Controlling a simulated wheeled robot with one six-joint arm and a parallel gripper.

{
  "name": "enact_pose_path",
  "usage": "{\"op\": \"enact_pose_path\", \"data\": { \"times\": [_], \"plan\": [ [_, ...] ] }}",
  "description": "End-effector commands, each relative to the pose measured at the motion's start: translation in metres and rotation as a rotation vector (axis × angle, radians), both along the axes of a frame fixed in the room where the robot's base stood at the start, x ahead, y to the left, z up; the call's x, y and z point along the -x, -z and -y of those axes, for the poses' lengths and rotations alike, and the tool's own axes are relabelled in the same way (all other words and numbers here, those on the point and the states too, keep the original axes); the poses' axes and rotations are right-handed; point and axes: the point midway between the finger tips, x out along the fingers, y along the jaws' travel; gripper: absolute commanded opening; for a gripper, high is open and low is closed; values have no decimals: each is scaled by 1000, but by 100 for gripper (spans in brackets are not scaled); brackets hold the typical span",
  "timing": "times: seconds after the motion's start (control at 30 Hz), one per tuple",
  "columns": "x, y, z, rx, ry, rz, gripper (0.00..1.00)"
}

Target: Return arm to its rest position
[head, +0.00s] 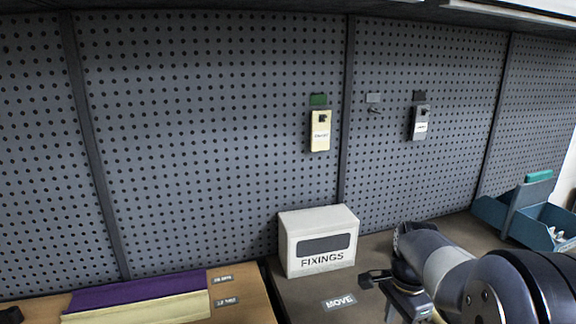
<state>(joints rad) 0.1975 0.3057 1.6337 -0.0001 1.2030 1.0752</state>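My arm reaches in from the lower right corner, folded low over the dark bench top. My gripper (387,294) is at its end, low in the picture, just right of the MOVE label (340,301) and in front of the white FIXINGS box (318,240). It appears apart from the box. The gripper is partly cut off by the lower edge, and its fingers are too small and dark to show whether they are open. I see nothing clearly held in it.
A yellow tag (320,131) and a grey tag (419,124) hang on the pegboard, with an empty-looking hook (375,109) between them. A blue bin (545,222) stands at the right. Purple (140,290) and cream (140,311) strips lie on the wooden bench at lower left.

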Motion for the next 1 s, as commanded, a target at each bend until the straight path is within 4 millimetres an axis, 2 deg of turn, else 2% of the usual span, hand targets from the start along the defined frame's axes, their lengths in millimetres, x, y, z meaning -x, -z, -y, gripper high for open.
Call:
{"op": "enact_pose_path", "data": {
  "times": [0.2,0.37,0.6,1.0],
  "plan": [
    [1,45,0,-1,-1,-4,36],
    [0,72,-1,0,-5,-2,36],
    [-10,68,-4,0,-126,1,36],
    [-11,68,-5,-1,-145,1,36]
  ]
}}
